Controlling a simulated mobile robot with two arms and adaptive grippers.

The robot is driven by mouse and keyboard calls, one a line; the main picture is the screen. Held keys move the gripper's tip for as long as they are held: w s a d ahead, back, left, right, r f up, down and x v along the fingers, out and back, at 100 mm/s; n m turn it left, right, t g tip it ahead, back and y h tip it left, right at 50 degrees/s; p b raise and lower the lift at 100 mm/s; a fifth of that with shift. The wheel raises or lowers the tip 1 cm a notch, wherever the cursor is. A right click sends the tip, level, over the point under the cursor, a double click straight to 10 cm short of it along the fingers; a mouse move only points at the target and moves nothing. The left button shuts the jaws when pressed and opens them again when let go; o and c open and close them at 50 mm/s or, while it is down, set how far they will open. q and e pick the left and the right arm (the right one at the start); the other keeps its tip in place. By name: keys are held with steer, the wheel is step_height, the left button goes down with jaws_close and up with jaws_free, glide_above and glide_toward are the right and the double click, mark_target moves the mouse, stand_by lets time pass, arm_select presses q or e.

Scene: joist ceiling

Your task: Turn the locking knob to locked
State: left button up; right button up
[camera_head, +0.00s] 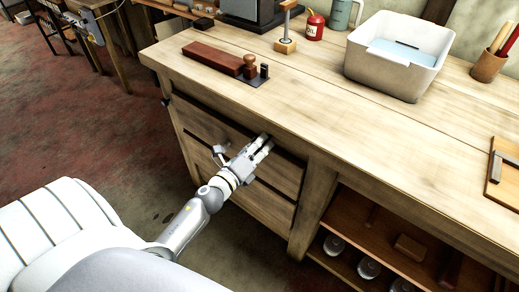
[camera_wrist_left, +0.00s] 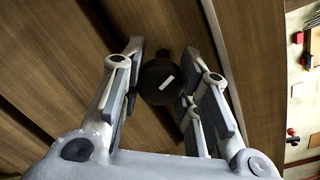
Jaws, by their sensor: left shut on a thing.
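The locking knob (camera_wrist_left: 158,84) is dark and round, with a short white mark set at a slant on its face. It stands out from the wooden drawer front in the left wrist view. My left gripper (camera_head: 264,143) reaches the drawer fronts (camera_head: 268,206) under the bench top, and its fingers also show on both sides of the knob in the left wrist view. It is shut on the knob. In the head view the gripper hides the knob. I cannot read any locked or unlocked label. My right gripper is not in view.
The wooden bench top (camera_head: 300,112) overhangs the drawers. On it are a white basin (camera_head: 372,75), a red can (camera_head: 314,27) and a reddish-brown block (camera_head: 212,58). An open shelf (camera_head: 372,238) with jars lies right of the drawers.

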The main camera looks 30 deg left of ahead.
arm_select(q)
steer(key=shift+d+f+m+b, duration=0.15)
steer(key=shift+m+b, duration=0.4)
steer(key=shift+m, duration=0.55)
steer(key=o, duration=1)
steer(key=shift+o, duration=0.2)
steer(key=shift+s, duration=0.1)
steer(key=s, duration=1.1)
steer(key=shift+s, duration=0.4)
